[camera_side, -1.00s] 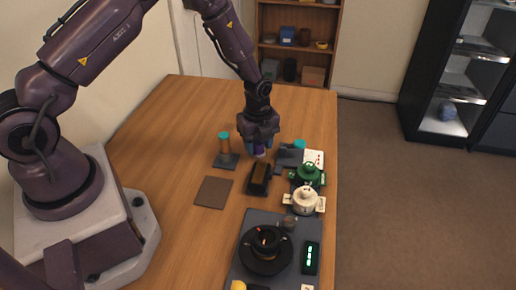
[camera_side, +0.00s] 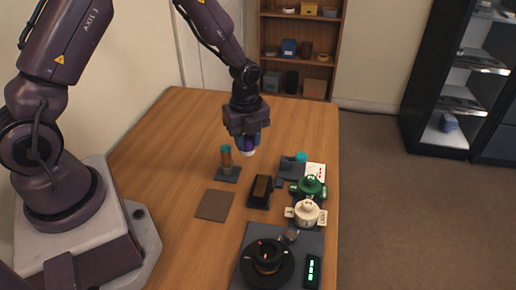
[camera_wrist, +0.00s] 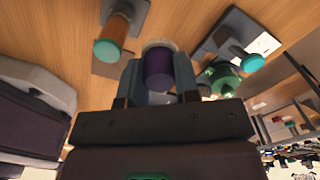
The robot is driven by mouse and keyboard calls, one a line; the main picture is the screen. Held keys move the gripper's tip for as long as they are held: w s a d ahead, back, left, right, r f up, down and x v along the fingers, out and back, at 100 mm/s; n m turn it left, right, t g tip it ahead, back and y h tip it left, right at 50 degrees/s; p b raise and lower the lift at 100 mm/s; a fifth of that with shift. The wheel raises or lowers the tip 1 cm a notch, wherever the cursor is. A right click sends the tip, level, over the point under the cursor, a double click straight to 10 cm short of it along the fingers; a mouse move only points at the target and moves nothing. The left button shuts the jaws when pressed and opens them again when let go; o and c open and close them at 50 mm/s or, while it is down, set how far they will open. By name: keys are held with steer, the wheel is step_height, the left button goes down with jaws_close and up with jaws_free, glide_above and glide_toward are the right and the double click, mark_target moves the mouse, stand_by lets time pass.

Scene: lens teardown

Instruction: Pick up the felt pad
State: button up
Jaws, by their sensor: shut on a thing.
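My gripper (camera_side: 248,140) is shut on a short purple cylinder with a pale, felt-like end, which I take to be the felt pad (camera_side: 248,151). It hangs end-down in the air above the wooden table. In the wrist view the pad (camera_wrist: 158,68) sits between the two fingers, its pale end facing away from the palm. The fingers hide part of its sides.
An orange tool with a teal top (camera_side: 226,158) stands on a dark base to the left. A black block with a brown top (camera_side: 261,191), a brown mat (camera_side: 214,205), a green pot (camera_side: 312,186) and a cream pot (camera_side: 307,212) are nearby. The back left table is clear.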

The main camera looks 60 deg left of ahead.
steer(key=s+d+r, duration=0.1)
steer(key=s+r, duration=0.4)
steer(key=s, duration=0.5)
steer(key=shift+r, duration=0.15)
steer(key=shift+d, duration=0.1)
